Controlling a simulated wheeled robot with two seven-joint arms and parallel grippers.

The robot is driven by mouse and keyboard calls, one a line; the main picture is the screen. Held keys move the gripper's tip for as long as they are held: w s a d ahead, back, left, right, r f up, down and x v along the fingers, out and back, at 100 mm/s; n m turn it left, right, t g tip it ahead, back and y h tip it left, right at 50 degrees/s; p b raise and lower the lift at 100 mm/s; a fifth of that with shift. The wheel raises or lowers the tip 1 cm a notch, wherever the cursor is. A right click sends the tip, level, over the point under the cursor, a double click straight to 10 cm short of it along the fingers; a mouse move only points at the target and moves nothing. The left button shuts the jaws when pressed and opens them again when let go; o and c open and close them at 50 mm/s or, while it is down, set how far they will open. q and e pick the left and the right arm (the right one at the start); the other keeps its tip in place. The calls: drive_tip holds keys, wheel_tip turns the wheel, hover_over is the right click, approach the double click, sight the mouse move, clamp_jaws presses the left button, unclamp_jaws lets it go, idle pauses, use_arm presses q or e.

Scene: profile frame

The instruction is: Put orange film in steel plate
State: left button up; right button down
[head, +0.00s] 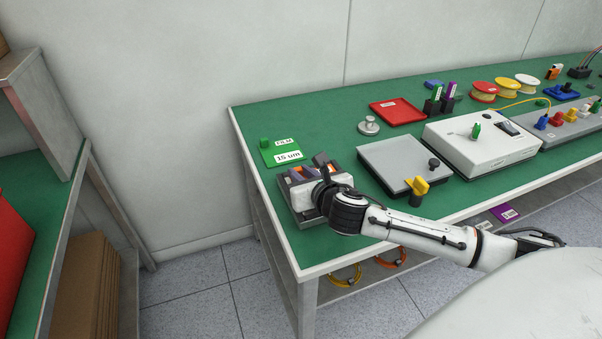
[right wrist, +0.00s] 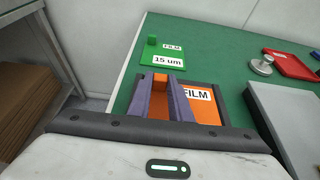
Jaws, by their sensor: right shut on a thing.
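The orange film (right wrist: 208,109) is a flat orange sheet with a white FILM label. It lies in a dark-rimmed holder (right wrist: 226,110) at the left end of the green bench. My right gripper (right wrist: 160,82) is over it, shut on its upright orange tab; the fingers hide part of the sheet. In the head view the right gripper (head: 309,168) covers most of the film and the holder (head: 306,217). A grey steel-looking plate (head: 391,167) with a black knob and a yellow clamp lies to the right. My left gripper is not in view.
A green film card (head: 279,154) marked 15 um lies behind the holder. A shelf (head: 52,130) is at the far left.

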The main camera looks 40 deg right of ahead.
drive_tip(key=shift+f, duration=0.6)
drive_tip(key=c, duration=1.5)
unclamp_jaws()
drive_tip(key=shift+c, duration=0.2)
drive_tip(key=shift+s, duration=0.1)
drive_tip(key=v, duration=1)
drive_tip(key=shift+s, duration=0.1)
